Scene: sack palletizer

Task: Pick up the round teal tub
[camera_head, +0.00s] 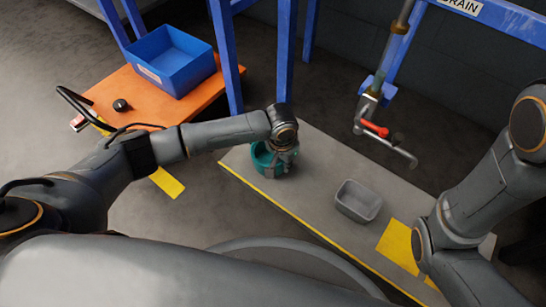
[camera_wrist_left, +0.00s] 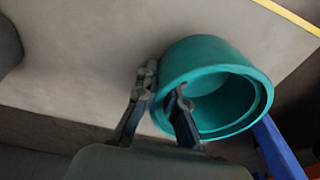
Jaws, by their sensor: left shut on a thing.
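The round teal tub (camera_head: 262,157) stands on the grey platform, toward its left end in the head view. It also shows in the left wrist view (camera_wrist_left: 205,60), open-topped and empty inside as far as I can see. My left gripper (camera_head: 280,163) is at the tub's right side in the head view. In the left wrist view the left gripper (camera_wrist_left: 162,92) is shut on the tub's wall, one finger outside and one inside the rim. My right arm is at the right of the head view, but its gripper is out of frame.
A grey rectangular tub (camera_head: 358,201) sits on the grey platform (camera_head: 317,187) with yellow edging. A pipe with a red-handled valve (camera_head: 375,129) hangs over it. Blue posts (camera_head: 226,60) stand behind. A blue bin (camera_head: 170,60) rests on an orange cart (camera_head: 125,90) at left.

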